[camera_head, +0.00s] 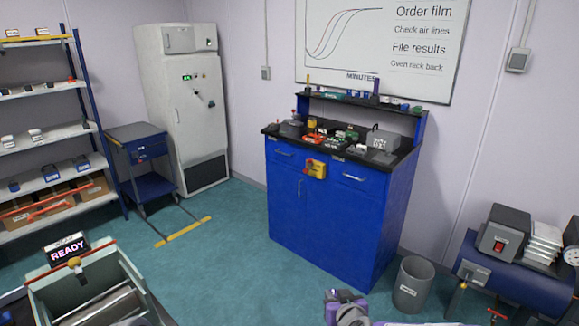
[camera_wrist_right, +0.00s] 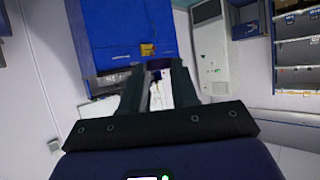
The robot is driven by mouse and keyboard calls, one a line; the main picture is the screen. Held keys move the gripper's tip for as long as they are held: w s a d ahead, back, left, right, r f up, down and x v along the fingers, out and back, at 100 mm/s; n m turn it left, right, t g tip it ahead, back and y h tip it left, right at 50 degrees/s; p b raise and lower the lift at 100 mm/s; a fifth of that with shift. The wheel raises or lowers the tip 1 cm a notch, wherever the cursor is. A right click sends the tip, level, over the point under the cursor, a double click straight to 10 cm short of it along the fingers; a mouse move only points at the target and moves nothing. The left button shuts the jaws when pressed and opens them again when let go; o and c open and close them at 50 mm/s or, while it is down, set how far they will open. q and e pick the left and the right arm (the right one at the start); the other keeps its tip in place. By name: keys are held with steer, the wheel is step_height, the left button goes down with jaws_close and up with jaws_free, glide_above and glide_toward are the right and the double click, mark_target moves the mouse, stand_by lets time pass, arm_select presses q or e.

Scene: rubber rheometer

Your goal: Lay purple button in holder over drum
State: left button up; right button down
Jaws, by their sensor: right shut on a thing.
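My right gripper (camera_head: 345,300) is at the bottom middle of the head view, in front of the blue cabinet. In the right wrist view its two dark fingers (camera_wrist_right: 158,82) are closed on a small dark purple piece (camera_wrist_right: 160,64), which looks like the purple button. A green-grey machine (camera_head: 125,280) with an open top stands at the bottom left of the head view; its READY display is lit. A pale, roller-like part (camera_head: 98,304) inside it may be the drum. The holder cannot be made out clearly. The gripper is well apart from the machine. My left gripper is out of view.
A blue cabinet (camera_head: 325,215) with a cluttered black top stands at the back. A grey bin (camera_head: 411,284) and a blue tank (camera_head: 515,285) are at the right. A blue cart (camera_head: 138,137), white cabinet and shelves stand at the left.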

steer(key=s+d+f+m+h, duration=0.1)
steer(key=d+h, duration=0.1)
steer(key=d, duration=0.3)
steer(key=s+f, duration=0.5)
steer(key=f, duration=0.5)
steer(key=shift+s+f, duration=0.25)
steer(key=shift+f, duration=0.1)
steer(key=shift+d, duration=0.15)
steer(key=w+a+r+n+y, duration=0.1)
steer(key=w+a+n+y, duration=0.1)
steer(key=a, duration=0.5)
steer(key=w+a+r+n+y, duration=0.1)
steer(key=a+r+y, duration=0.1)
steer(key=a, duration=0.4)
steer(key=s+a+r+n+g+y, duration=0.2)
steer(key=s+a+n, duration=0.1)
steer(key=a, duration=0.6)
steer(key=s+a+r+n+g+y, duration=0.2)
steer(key=s+a+r+n, duration=0.1)
steer(key=a, duration=0.7)
steer(key=s+a+r+n+g+y, duration=0.2)
steer(key=a+r, duration=0.1)
steer(key=a, duration=0.7)
steer(key=shift+s+a+n+y, duration=0.25)
steer(key=shift+s+n+y, duration=0.15)
